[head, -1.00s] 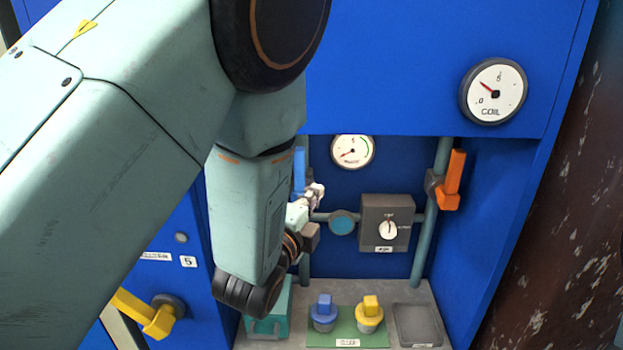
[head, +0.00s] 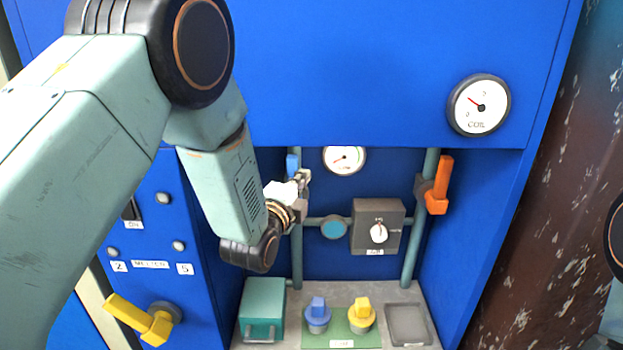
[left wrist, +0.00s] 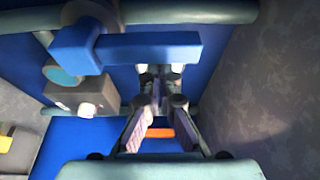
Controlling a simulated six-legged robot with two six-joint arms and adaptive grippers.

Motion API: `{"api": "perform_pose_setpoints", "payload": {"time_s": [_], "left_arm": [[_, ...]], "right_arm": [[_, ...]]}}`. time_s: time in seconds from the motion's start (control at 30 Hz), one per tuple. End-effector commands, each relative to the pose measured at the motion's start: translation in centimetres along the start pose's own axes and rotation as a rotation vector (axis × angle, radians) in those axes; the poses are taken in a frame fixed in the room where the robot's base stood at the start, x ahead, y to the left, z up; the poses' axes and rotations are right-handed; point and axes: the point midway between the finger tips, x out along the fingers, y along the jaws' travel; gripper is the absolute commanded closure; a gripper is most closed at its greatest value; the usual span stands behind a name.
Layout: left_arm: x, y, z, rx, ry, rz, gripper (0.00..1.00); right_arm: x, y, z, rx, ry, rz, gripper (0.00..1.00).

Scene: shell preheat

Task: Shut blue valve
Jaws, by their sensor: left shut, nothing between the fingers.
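The blue valve handle (head: 292,163) is on the left vertical pipe in the recess, partly hidden behind my left gripper in the head view. In the left wrist view the blue handle (left wrist: 145,47) is a bar lying along the pipe (left wrist: 190,12). My left gripper (head: 303,178) is shut and empty, right in front of the handle. My right gripper is not in view.
An orange valve handle (head: 438,185) stands upright on the right pipe. A grey box with a white knob (head: 378,233) sits between the pipes. Blue (head: 318,316) and yellow (head: 361,315) plugs and a teal box (head: 262,308) are on the shelf. A yellow handle (head: 140,320) sticks out lower left.

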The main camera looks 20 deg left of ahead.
Motion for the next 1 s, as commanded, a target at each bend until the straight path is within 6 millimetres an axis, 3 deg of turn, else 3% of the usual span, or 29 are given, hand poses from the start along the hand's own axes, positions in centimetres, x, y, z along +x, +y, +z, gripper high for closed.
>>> {"api": "perform_pose_setpoints", "payload": {"time_s": [0.57,1.0], "left_arm": [[-0.2,0.1,0.5,-0.01,0.001,-0.003,1.0],[-0.9,0.2,2.5,-0.249,-0.003,-0.087,1.0]], "right_arm": [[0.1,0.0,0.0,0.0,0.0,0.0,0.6],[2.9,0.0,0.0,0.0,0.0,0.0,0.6]]}}
